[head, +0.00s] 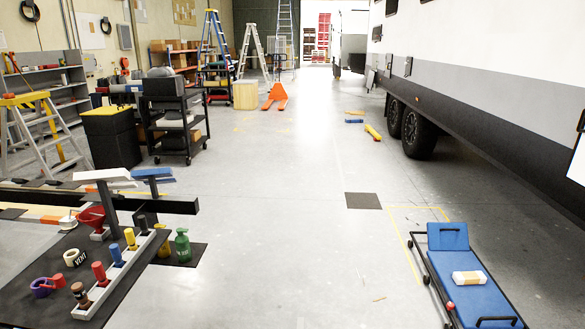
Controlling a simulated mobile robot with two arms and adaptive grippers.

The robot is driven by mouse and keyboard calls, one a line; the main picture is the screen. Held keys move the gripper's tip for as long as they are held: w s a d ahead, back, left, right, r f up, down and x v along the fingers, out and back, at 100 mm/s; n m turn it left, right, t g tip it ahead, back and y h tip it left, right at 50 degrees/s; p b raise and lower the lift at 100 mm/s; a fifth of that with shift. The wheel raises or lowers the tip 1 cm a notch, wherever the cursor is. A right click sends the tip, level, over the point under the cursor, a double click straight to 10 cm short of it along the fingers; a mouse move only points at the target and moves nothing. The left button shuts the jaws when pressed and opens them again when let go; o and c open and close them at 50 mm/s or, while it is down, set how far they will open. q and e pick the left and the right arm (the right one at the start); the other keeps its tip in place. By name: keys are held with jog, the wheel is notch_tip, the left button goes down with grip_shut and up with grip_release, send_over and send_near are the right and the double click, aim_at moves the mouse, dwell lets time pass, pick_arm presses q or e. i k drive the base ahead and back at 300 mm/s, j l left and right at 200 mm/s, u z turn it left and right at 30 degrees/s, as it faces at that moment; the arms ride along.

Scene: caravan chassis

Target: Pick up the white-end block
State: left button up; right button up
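A small pale block (470,278), white with a tan part, lies on the blue padded creeper (482,302) at the lower right. I cannot tell for sure that this is the white-end block. A white-topped piece (103,175) stands at the left above a dark bar, near a blue-topped piece (152,172). Neither of my grippers is in view.
A dark table (40,262) at the lower left holds tape rolls, a red funnel (91,219) and a rack of coloured bottles. A green spray bottle (183,246) stands beside it. The caravan (480,70) lines the right.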

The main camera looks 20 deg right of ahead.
aim_at(478, 277)
jog(key=i+l+z, duration=0.2)
jog(key=i+z, duration=0.2)
jog(key=i, duration=0.25)
jog(key=i+z, duration=0.4)
jog(key=i, duration=0.25)
jog(key=i+j+z, duration=0.4)
jog(key=i, duration=0.25)
jog(key=i+l+z, duration=0.1)
jog(key=i+z, duration=0.25)
jog(key=i, duration=0.25)
jog(key=i+z, duration=0.35)
jog(key=i, duration=0.2)
jog(key=i+j+z, duration=0.35)
jog(key=i, duration=0.25)
